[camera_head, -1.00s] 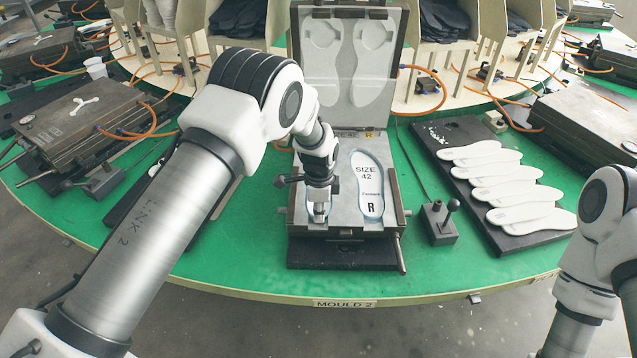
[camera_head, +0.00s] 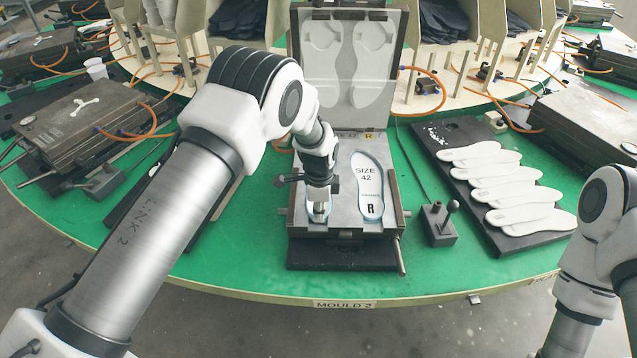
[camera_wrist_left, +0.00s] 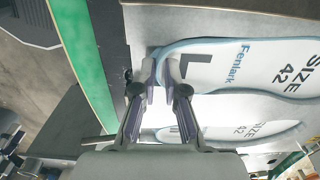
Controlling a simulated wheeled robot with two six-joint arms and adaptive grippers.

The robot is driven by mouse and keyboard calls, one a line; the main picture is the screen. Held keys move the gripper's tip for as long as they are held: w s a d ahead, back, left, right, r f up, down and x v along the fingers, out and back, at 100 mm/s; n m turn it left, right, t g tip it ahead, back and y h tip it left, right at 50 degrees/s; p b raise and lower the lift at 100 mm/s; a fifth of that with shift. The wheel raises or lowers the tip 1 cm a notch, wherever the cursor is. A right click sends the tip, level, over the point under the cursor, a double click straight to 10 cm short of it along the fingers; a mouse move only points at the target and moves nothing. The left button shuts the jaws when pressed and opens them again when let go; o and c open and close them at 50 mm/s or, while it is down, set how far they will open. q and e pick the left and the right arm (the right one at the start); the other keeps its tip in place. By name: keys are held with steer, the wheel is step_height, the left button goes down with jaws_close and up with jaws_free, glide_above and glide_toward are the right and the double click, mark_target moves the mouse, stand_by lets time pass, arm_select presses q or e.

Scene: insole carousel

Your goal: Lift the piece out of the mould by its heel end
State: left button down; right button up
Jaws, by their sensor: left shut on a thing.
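The open mould (camera_head: 345,214) lies at the table's front middle. Its left piece, a white insole marked L and SIZE 42 with a pale blue rim, shows in the left wrist view (camera_wrist_left: 225,65); in the head view my arm hides most of it. My left gripper (camera_head: 318,212) points down at that piece's heel end. In the left wrist view its fingers (camera_wrist_left: 165,75) are shut on the heel edge. I cannot tell whether the heel is raised. The right insole (camera_head: 369,185), marked R, lies in the other cavity. My right gripper is out of view.
The mould's raised lid (camera_head: 352,60) stands behind. A black board (camera_head: 440,132) with several white insoles lies to the right, and a small lever box (camera_head: 440,224) stands between. Another mould (camera_head: 75,125) is at left. Green table in front is clear.

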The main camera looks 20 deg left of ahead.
arm_select(q)
steer(key=shift+r+p, duration=1.4)
steer(key=shift+r, duration=0.85)
